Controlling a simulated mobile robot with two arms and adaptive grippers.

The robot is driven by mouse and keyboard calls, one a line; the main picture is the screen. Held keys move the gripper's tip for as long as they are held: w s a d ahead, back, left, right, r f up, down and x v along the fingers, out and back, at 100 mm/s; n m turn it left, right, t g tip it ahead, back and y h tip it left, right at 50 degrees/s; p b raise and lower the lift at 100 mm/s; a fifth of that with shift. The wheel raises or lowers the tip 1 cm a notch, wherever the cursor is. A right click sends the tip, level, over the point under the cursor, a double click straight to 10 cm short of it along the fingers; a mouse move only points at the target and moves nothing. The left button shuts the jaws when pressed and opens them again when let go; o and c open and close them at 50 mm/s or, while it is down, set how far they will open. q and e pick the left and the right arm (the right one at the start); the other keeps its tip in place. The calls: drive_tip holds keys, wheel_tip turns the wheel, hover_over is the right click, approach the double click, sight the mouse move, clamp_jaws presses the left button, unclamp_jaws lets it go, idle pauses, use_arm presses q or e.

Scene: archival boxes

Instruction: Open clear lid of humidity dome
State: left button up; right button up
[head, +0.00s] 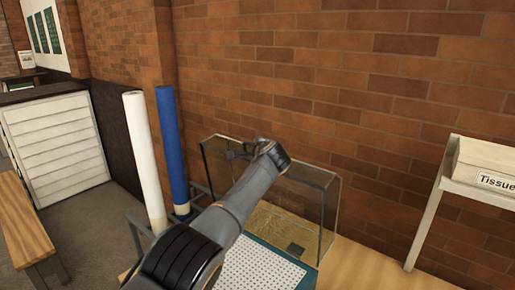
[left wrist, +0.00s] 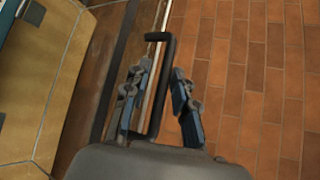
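The humidity dome's clear lid (head: 305,192) stands raised, roughly upright near the brick wall in the head view. A white perforated tray with a teal edge (head: 262,268) lies in front of and below it. My left arm crosses in front of the lid and hides part of both. My left gripper (head: 238,152) is at the lid's upper left edge. In the left wrist view its two fingers (left wrist: 160,105) are apart, on either side of a dark handle-like bar (left wrist: 170,65). Contact with the bar is unclear. My right gripper is not in view.
A white roll (head: 146,160) and a blue roll (head: 172,145) stand upright left of the dome. A white shelf with a box marked "Tissue" (head: 485,168) is at the right. The brick wall is close behind the lid. A wooden bench (head: 25,225) is far left.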

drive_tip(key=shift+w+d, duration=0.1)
use_arm(q)
drive_tip(key=shift+s+d+r, duration=0.2)
drive_tip(key=shift+s+d, duration=0.05)
drive_tip(key=shift+s, duration=0.25)
drive_tip(key=shift+s+r, duration=0.2)
drive_tip(key=shift+s, duration=0.4)
drive_tip(key=v, duration=0.5)
drive_tip(key=shift+a, duration=0.1)
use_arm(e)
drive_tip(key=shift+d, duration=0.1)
